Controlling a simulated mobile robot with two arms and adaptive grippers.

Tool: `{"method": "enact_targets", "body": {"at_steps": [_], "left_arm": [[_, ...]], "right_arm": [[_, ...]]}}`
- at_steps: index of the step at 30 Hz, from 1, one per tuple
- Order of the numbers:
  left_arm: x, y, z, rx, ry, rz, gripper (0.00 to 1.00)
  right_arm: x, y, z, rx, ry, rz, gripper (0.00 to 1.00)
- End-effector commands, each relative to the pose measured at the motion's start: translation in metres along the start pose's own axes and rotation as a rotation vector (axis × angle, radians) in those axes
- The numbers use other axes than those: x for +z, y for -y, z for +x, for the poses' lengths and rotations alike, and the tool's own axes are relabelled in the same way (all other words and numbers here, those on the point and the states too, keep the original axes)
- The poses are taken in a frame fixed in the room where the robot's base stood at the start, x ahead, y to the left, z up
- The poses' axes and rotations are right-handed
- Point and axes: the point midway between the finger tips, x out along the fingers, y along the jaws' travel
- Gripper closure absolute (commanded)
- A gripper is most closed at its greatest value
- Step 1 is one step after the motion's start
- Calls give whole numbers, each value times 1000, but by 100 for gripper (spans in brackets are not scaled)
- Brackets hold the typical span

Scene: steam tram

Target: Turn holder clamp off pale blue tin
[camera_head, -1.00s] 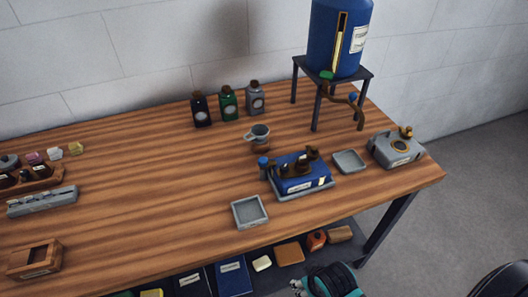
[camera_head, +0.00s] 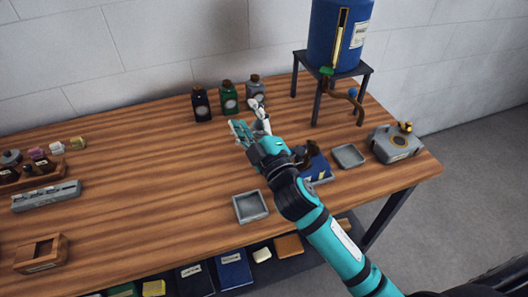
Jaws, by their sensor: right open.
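The blue holder (camera_head: 318,168) with its dark bronze clamp (camera_head: 301,152) stands on the right part of the wooden bench. My right forearm and wrist cover much of it. I cannot make out a pale blue tin for certain in or around the holder. My right gripper (camera_head: 249,118) is open, above the bench and beyond the holder, with its fingers pointing toward the bottles at the back. Nothing shows between its fingers. The small grey cup is hidden behind it. My left gripper is not in view.
Several small bottles (camera_head: 229,100) stand near the wall. A blue tank on a stand (camera_head: 345,62) has a bent pipe. Grey trays (camera_head: 250,206) and (camera_head: 348,156) flank the holder. A grey box (camera_head: 396,145) is at the right end. The bench middle (camera_head: 150,170) is clear.

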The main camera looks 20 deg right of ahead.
Motion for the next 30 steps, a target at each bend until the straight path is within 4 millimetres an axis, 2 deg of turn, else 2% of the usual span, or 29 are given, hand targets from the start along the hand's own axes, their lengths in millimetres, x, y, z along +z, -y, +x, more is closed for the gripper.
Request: {"method": "enact_targets", "body": {"at_steps": [1, 3, 6, 8, 10, 11, 13, 14, 16, 19, 21, 23, 24, 27, 30], "left_arm": [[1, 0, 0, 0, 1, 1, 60], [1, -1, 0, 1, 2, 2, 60], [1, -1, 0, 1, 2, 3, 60], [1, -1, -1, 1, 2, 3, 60], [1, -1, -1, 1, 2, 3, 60], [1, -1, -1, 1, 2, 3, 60], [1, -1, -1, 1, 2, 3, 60], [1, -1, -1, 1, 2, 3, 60], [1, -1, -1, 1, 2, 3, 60], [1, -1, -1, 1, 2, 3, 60], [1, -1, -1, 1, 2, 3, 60], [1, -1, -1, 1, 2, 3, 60], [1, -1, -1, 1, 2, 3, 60], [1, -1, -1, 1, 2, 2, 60], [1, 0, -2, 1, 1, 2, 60]], "right_arm": [[-43, -15, 21, 67, -179, -142, 50], [-101, -22, 33, 143, -429, -354, 50], [-169, -7, 31, 212, -782, -672, 50], [-194, 14, 24, 226, -990, -872, 50], [-205, 42, 16, 211, -1226, -1108, 50], [-203, 54, 13, 190, -1324, -1208, 50], [-183, 78, 9, 110, -1545, -1440, 50], [-169, 86, 9, 58, -1634, -1536, 50], [-127, 92, 13, -101, -1820, -1738, 50], [-61, 72, 22, -399, -2020, -1949, 50], [-23, 47, 27, -621, -2109, -2036, 50], [2, 22, 29, -798, -2155, -2074, 50], [15, 8, 29, 897, 2170, 2081, 50], [35, -20, 28, 1027, 2091, 1988, 50], [44, -29, 26, 1082, 2061, 1942, 50]]}}
